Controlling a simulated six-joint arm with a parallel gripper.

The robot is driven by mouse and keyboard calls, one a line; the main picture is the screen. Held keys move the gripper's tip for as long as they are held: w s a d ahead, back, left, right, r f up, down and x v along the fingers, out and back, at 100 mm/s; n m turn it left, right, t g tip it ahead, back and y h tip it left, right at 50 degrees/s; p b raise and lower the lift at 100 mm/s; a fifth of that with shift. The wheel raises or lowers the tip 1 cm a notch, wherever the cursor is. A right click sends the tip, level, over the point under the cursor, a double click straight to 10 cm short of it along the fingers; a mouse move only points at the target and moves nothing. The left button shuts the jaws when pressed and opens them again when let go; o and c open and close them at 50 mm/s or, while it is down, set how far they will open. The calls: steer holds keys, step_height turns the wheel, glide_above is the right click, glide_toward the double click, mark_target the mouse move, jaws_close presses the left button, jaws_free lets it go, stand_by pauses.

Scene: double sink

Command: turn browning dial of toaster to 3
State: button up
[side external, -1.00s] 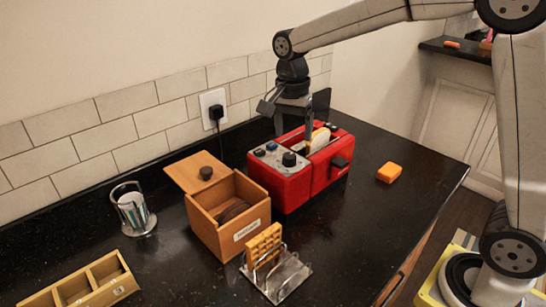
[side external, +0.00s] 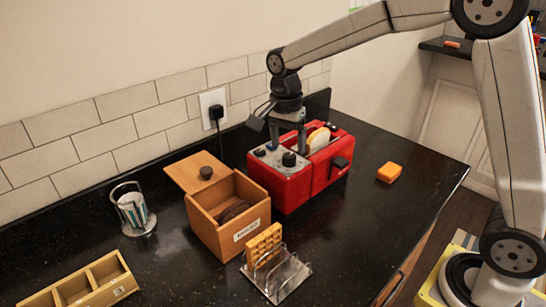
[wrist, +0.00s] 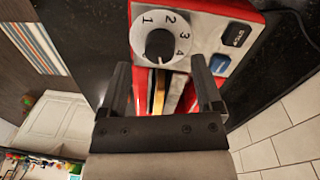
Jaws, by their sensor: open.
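The red toaster (side external: 292,192) stands on the dark counter, with a light slice (side external: 318,140) in its slots. Its black browning dial (side external: 289,159) is on the top end panel. My gripper (side external: 288,143) is above the toaster, close behind the dial. In the wrist view, my gripper (wrist: 161,78) is open, its two fingers spread to either side below the dial, with nothing between them but the view of the slots.
Black STOP (wrist: 237,34) and blue (wrist: 219,64) buttons sit beside the dial. A wooden box (side external: 225,235) with its lid ajar stands near the toaster's left. A toast rack (side external: 285,281) is in front, an orange block (side external: 389,173) at right. A plug (side external: 215,114) is in the wall socket.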

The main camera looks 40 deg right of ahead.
mark_target(288, 156)
steer(key=shift+s+f, duration=0.1)
steer(key=shift+f, duration=1.45)
jaws_close()
